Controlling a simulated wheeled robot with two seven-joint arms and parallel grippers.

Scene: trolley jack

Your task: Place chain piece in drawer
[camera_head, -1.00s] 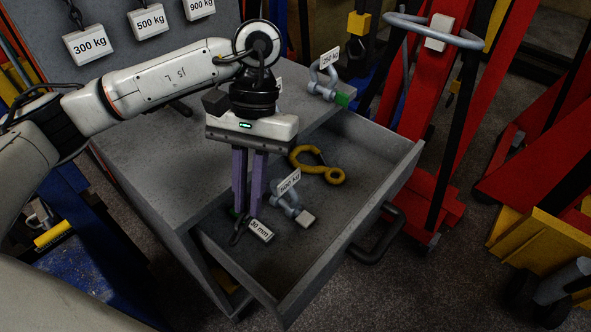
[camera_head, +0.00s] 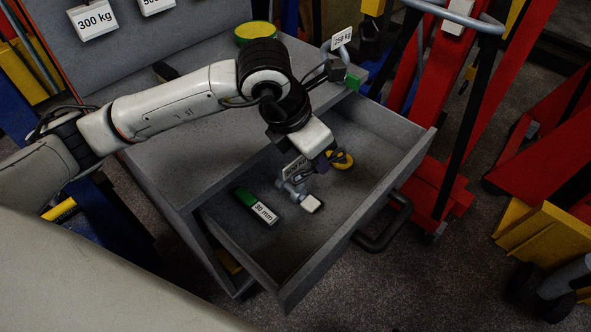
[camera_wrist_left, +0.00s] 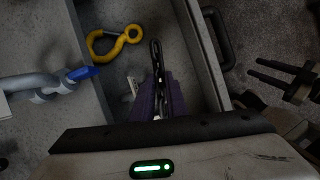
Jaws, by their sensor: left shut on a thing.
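My left gripper (camera_head: 327,166) is over the open drawer (camera_head: 384,180), tilted, with its purple fingers partly hidden by its own body in the head view. In the left wrist view the fingers (camera_wrist_left: 159,98) are shut on a dark chain piece (camera_wrist_left: 157,58), which extends beyond the tips over the drawer floor. In the head view I cannot make out the chain. A yellow hook (camera_head: 343,160) lies in the drawer beside the gripper; it also shows in the left wrist view (camera_wrist_left: 113,42). My right gripper is not in view.
The drawer also holds a tagged shackle (camera_head: 297,190) and a green-ended "30 mm" block (camera_head: 257,207). Another shackle (camera_head: 338,62) stands on the cabinet top (camera_head: 190,150). A yellow-green roll (camera_head: 257,33) sits behind my arm.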

